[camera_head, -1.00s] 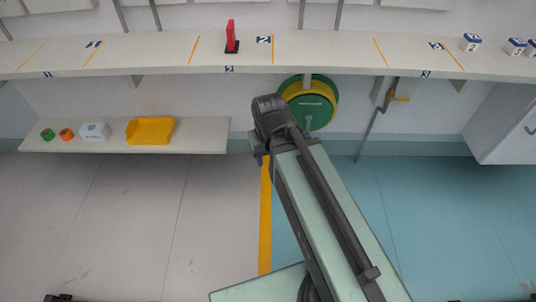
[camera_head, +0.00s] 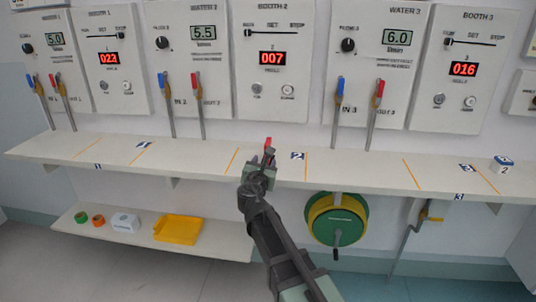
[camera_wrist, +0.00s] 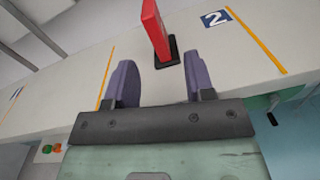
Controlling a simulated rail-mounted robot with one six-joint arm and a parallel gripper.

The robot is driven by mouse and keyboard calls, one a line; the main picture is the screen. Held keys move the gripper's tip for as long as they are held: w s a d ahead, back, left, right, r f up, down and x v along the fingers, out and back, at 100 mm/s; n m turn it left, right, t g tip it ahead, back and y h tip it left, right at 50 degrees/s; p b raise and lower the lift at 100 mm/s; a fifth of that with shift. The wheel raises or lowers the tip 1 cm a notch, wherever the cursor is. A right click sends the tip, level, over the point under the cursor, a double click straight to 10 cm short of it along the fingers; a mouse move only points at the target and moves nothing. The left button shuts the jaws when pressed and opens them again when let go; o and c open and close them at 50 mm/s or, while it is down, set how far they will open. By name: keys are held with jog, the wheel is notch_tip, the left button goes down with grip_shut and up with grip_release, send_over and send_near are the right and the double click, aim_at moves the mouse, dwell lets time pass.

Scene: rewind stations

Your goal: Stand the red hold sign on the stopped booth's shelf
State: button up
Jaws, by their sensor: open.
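The red hold sign (camera_head: 268,146) stands upright on the long shelf (camera_head: 205,158), in the bay marked 2. In the wrist view the red sign (camera_wrist: 154,28) rises from a dark base just beyond my fingertips. My gripper (camera_head: 259,168) is open and empty in front of it. In the wrist view my gripper's two fingers (camera_wrist: 159,65) sit apart, with the sign's base between their lines. The booth 1 panel (camera_head: 102,70) shows 023, and its lever appears at the STOP side.
Orange lines and number labels divide the shelf; the bay marked 1 is clear at left. Valve pipes with blue and red handles rise behind it. A lower shelf holds a yellow tray (camera_head: 178,229). A green reel (camera_head: 336,219) hangs below.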

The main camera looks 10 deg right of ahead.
jog(key=w, duration=0.1)
jog(key=w+n, duration=0.1)
jog(key=w, duration=0.1)
jog(key=w+d+n, duration=0.1)
jog(key=shift+w+y, duration=0.4)
jog(key=x, duration=0.6)
jog(key=shift+s+d, duration=0.1)
jog(key=shift+d, duration=0.05)
jog(key=shift+c, duration=0.5)
grip_shut()
